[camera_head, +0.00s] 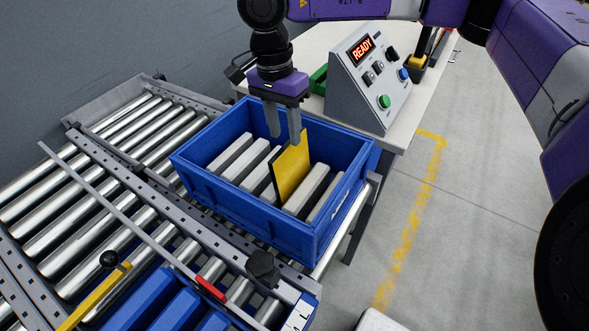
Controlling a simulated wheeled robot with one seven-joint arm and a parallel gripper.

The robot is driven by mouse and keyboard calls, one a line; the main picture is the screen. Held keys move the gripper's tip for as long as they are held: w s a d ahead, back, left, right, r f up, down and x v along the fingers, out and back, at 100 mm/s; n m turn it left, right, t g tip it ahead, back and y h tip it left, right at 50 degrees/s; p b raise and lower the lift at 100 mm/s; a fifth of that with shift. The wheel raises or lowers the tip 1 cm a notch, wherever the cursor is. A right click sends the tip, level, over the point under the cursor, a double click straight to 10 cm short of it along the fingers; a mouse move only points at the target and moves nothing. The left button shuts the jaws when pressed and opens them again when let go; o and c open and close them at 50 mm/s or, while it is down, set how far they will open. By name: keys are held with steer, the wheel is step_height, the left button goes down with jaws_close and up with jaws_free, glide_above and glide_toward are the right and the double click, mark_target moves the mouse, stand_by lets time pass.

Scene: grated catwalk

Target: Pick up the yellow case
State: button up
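The yellow case (292,174) is a thin flat slab. It stands on edge, slightly tilted, in a blue crate (225,199) among several grey-white slabs, and its top rises above theirs. My gripper (284,136) points down over the crate at the case's top edge. Its two fingers are apart with a visible gap between them. The right fingertip overlaps the case's upper edge in the picture; I cannot tell whether it touches. The lower part of the case is hidden in the crate.
Grey-white slabs (308,187) stand close on both sides of the case. The crate sits on a roller conveyor (118,227). A control box (367,78) reading READY stands on a table behind.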

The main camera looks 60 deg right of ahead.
mark_target(290, 156)
steer(key=shift+s+d, duration=0.25)
steer(key=shift+s, duration=0.05)
steer(key=shift+f+n, duration=0.2)
steer(key=shift+n, duration=0.1)
steer(key=f, duration=0.7)
steer(key=shift+s+f+p, duration=0.15)
steer(key=shift+s+p, duration=0.05)
steer(key=shift+p, duration=0.2)
steer(key=shift+c, duration=0.5)
jaws_close()
